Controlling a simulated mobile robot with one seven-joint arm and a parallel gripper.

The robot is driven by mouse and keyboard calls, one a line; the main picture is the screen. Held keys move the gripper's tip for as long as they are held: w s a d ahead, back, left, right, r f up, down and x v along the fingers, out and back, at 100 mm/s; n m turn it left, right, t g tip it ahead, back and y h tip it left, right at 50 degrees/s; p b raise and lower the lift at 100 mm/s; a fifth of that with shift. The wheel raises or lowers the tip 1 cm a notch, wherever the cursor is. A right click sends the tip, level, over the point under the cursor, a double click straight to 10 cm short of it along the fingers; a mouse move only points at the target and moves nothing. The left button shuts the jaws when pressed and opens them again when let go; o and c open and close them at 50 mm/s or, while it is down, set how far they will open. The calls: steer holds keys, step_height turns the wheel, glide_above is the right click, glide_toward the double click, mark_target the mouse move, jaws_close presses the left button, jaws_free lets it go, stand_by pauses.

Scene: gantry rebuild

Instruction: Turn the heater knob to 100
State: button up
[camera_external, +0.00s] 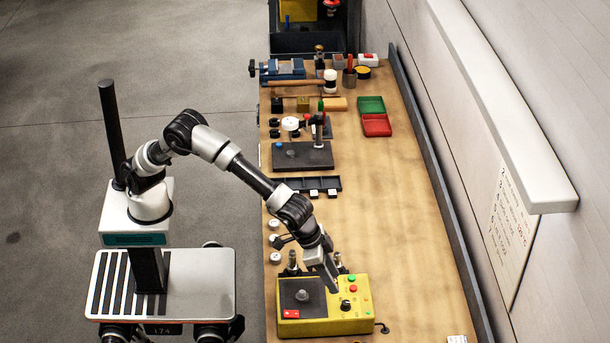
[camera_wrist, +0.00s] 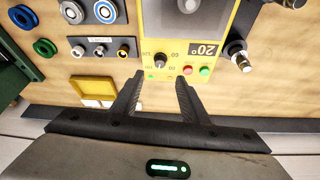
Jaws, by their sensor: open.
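The yellow heater box (camera_external: 318,325) stands at the near end of the bench, with a dark plate on its left part. Its knob (camera_external: 345,306) is the small dark dial on the right part. The knob lies just past the gap between the fingertips; I see no contact. In the external view my gripper (camera_external: 331,284) is above the box's right half. The pointer direction is too small to read.
A red button (camera_wrist: 187,70) and a green button (camera_wrist: 204,71) are close to the right finger. Metal fittings (camera_wrist: 238,55) stand beside the box. The bench middle (camera_external: 385,210) is clear.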

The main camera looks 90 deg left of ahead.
steer(key=a+v, duration=0.1)
steer(key=v, duration=0.7)
steer(key=a+r+n+t, duration=0.1)
steer(key=a+r, duration=0.3)
steer(key=a, duration=0.7)
steer(key=a+r+n+h, duration=0.1)
steer(key=a+r, duration=0.3)
steer(key=a, duration=0.8)
steer(key=shift+r+n+t+b, duration=0.2)
steer(key=shift+n+t+b, duration=0.25)
steer(key=shift+n, duration=0.25)
steer(key=shift+s, duration=0.1)
steer(key=m+g+h+b, duration=0.15)
steer(key=m+g, duration=0.25)
steer(key=m, duration=0.9)
glide_toward(346, 302)
steer(key=shift+h, duration=0.35)
steer(key=x, duration=0.5)
steer(key=p+x, duration=0.1)
steer(key=x, duration=0.2)
steer(key=shift+a+f, duration=0.2)
steer(key=shift+f, duration=0.05)
